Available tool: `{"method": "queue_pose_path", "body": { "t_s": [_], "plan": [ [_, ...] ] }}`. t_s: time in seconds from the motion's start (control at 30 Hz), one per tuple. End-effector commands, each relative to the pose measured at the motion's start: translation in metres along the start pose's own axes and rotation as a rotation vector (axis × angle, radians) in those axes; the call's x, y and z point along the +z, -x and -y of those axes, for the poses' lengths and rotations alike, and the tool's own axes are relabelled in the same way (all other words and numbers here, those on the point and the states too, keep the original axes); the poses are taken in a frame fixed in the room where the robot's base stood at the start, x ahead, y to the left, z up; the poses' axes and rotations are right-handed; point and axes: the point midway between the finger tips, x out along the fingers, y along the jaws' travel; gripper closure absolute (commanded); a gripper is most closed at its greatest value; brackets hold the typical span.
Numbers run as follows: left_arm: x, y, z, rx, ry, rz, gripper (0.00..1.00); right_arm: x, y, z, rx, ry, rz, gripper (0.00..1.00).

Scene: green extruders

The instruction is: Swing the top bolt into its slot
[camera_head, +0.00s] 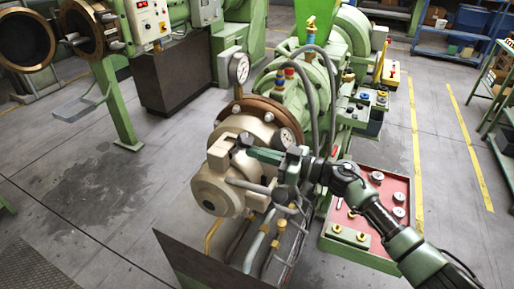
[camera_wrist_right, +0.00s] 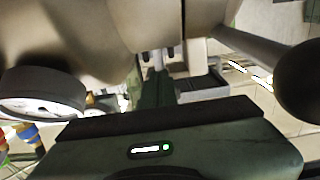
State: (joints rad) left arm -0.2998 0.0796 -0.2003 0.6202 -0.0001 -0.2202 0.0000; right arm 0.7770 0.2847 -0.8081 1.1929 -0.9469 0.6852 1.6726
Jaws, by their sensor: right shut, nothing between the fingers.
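The cream extruder head (camera_head: 212,192) sits at the front of the green extruder, in front of a brown bolted flange (camera_head: 238,108). A small grey bolt-like end (camera_head: 246,138) shows at the top of the head; I cannot tell for sure that it is the top bolt. My right gripper (camera_head: 252,154) is shut and empty, its tips close beside the head's top; contact cannot be told. In the right wrist view, the gripper's dark body (camera_wrist_right: 165,145) fills the bottom, below the cream head (camera_wrist_right: 90,35). The slot is not clearly visible. My left gripper is out of view.
A rod with a dark ball end (camera_wrist_right: 302,82) juts out at right in the wrist view. A red tray (camera_head: 368,225) with round parts lies under my right arm. Open floor (camera_head: 80,190) lies left.

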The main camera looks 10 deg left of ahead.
Motion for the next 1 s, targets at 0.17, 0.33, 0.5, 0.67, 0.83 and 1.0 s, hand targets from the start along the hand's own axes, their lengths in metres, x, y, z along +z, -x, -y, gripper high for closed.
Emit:
{"method": "queue_pose_path", "body": {
  "t_s": [0.17, 0.33, 0.5, 0.67, 0.83, 1.0],
  "plan": [
    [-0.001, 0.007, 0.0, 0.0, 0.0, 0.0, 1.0, -0.007, -0.006, 0.0, -0.001, 0.001, -0.002, 1.0],
    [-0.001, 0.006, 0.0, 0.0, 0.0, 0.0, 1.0, -0.006, -0.007, 0.0, -0.001, 0.001, -0.002, 1.0],
    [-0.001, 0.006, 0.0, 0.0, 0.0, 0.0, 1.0, -0.006, -0.007, 0.0, -0.001, 0.001, -0.002, 1.0],
    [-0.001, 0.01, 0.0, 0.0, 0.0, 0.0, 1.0, -0.009, -0.011, 0.0, -0.001, 0.001, -0.002, 1.0],
    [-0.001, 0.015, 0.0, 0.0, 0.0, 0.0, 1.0, -0.012, -0.018, 0.001, -0.001, -0.001, -0.001, 1.0],
    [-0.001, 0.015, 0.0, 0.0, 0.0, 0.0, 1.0, -0.011, -0.019, 0.001, -0.001, 0.0, -0.001, 1.0]
  ]
}}
